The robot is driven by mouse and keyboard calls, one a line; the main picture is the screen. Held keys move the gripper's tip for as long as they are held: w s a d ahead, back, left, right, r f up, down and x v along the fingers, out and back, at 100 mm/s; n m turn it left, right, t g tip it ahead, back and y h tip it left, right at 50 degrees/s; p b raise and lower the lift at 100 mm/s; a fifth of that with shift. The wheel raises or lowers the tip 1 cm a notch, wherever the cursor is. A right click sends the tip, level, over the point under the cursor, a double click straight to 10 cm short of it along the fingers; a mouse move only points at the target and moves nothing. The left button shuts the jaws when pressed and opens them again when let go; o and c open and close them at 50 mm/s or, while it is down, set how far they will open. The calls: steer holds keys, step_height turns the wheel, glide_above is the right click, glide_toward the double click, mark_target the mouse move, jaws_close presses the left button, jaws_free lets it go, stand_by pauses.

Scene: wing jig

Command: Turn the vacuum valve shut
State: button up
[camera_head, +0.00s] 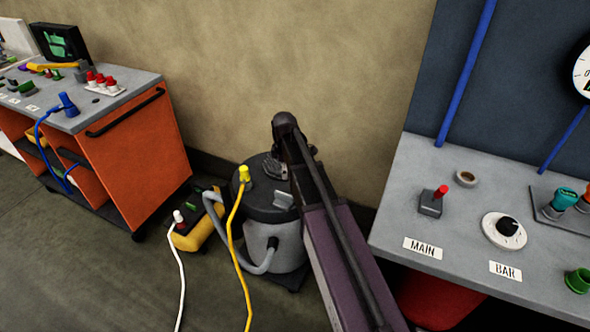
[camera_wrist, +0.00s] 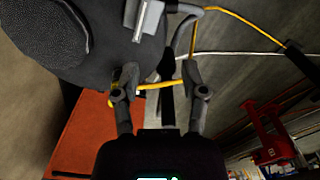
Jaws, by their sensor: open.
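No part is labelled as a vacuum valve, so I cannot tell for sure which one it is. On the grey bench (camera_head: 390,232) at the right, a small dark block with a red-tipped lever (camera_head: 433,202) stands behind the MAIN label (camera_head: 423,248). A black knob on a white dial (camera_head: 505,229) is behind the BAR label (camera_head: 506,271). My gripper (camera_wrist: 161,93) is open in the wrist view, with no object visibly held. A yellow cable (camera_wrist: 160,86) crosses the view between its fingers. In the head view my arm reaches over the shop vacuum (camera_head: 290,247), left of the bench.
An orange cabinet (camera_head: 135,150) stands at the left. Teal (camera_head: 563,200) and green (camera_head: 578,281) fittings sit on the right bench. A gauge (camera_head: 583,72) and blue hoses are on the wall panel.

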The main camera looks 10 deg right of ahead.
steer(key=s+r+m+p, duration=0.9)
steer(key=s+m, duration=0.3)
steer(key=m, duration=0.2)
steer(key=shift+d+r, duration=0.15)
steer(key=shift+r, duration=0.05)
stand_by(0.5)
steer(key=shift+s, duration=0.1)
steer(key=s, duration=0.8)
steer(key=shift+s+m, duration=0.3)
stand_by(1.0)
